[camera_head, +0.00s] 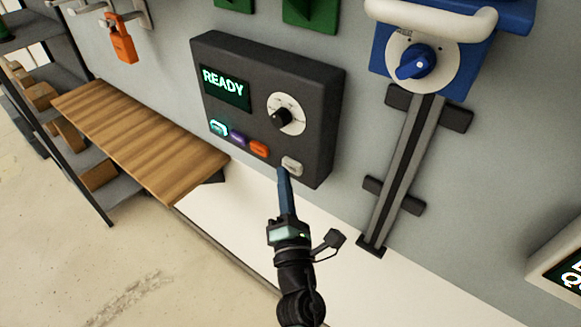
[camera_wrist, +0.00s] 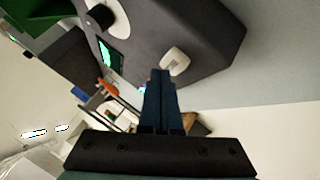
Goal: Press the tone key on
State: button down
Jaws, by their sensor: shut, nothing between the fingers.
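A dark grey wall panel (camera_head: 314,149) carries a lit screen (camera_head: 226,87) reading READY and a dial (camera_head: 285,114) with a black knob. Along its lower part is a row of keys: a lit teal key (camera_head: 218,128), a purple key (camera_head: 237,138), an orange key (camera_head: 259,149) and an off-white key (camera_head: 292,167). Their labels are too small to read, so I cannot tell which is the tone key. My gripper (camera_head: 283,171) is shut and empty, its tips just beside the off-white key. In the wrist view that key (camera_wrist: 174,62) is just above the fingertips (camera_wrist: 160,73); I cannot tell whether they touch.
A wooden shelf (camera_head: 140,134) juts out at the left, below an orange padlock (camera_head: 122,48). A blue unit with a blue knob (camera_head: 414,62) and a vertical rail (camera_head: 404,170) are on the wall to the right. Another screen device (camera_head: 562,258) is at the right edge.

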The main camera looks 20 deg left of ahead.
jog(key=shift+w, duration=0.1)
dwell(0.4)
jog(key=shift+w+d, duration=0.2)
jog(key=shift+w, duration=0.15)
jog(key=shift+s+a, duration=0.1)
jog(key=shift+s, duration=0.05)
jog(key=shift+s+a, duration=0.1)
jog(key=shift+s, duration=0.2)
jog(key=s+a+b, duration=0.1)
jog(key=s+a, duration=0.1)
jog(key=s, duration=0.3)
jog(key=shift+s, duration=0.35)
dwell(0.7)
